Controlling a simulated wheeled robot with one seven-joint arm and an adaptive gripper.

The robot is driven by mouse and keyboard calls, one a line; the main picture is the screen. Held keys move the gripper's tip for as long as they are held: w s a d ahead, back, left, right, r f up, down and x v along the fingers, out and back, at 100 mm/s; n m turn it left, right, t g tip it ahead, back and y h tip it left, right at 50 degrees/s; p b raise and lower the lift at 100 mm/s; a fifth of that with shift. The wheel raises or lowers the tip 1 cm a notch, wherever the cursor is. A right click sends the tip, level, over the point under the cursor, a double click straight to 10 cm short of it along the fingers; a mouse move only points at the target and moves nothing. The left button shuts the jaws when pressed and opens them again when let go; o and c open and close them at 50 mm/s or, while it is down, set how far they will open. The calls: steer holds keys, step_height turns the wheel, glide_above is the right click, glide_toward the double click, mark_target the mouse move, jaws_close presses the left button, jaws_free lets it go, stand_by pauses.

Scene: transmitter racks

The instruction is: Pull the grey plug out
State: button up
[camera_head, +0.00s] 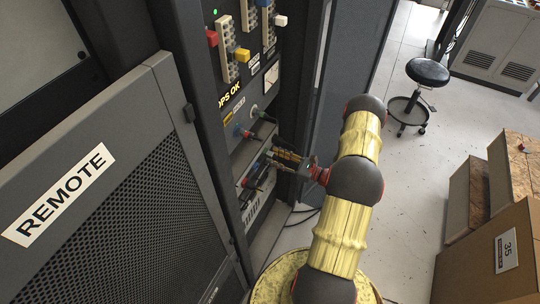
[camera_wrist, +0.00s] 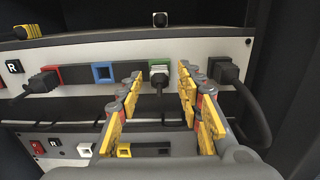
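The grey plug (camera_wrist: 158,80) sits in a green-framed socket (camera_wrist: 160,62) on a light panel strip in the wrist view, with a dark cable hanging from it. My gripper (camera_wrist: 160,86) is open, with one yellow-padded finger left of the plug and the other right of it. Gaps show between the fingers and the plug, and nothing is held. In the head view my gripper (camera_head: 280,158) is at the lower part of the rack panel. I cannot make out the grey plug clearly there.
In the wrist view, a black plug (camera_wrist: 42,82) is at the left and another black plug (camera_wrist: 224,70) with a thick cable is close right of my gripper. A blue socket (camera_wrist: 103,73) is empty. A grey REMOTE door (camera_head: 100,190) stands left of the panel.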

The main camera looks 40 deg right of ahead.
steer(key=shift+w+a, duration=0.25)
steer(key=shift+w, duration=0.25)
steer(key=shift+c, duration=0.7)
stand_by(0.5)
steer(key=c, duration=0.7)
jaws_close()
steer(key=shift+s+d, duration=0.1)
steer(key=shift+s, duration=0.05)
steer(key=shift+v, duration=2.8)
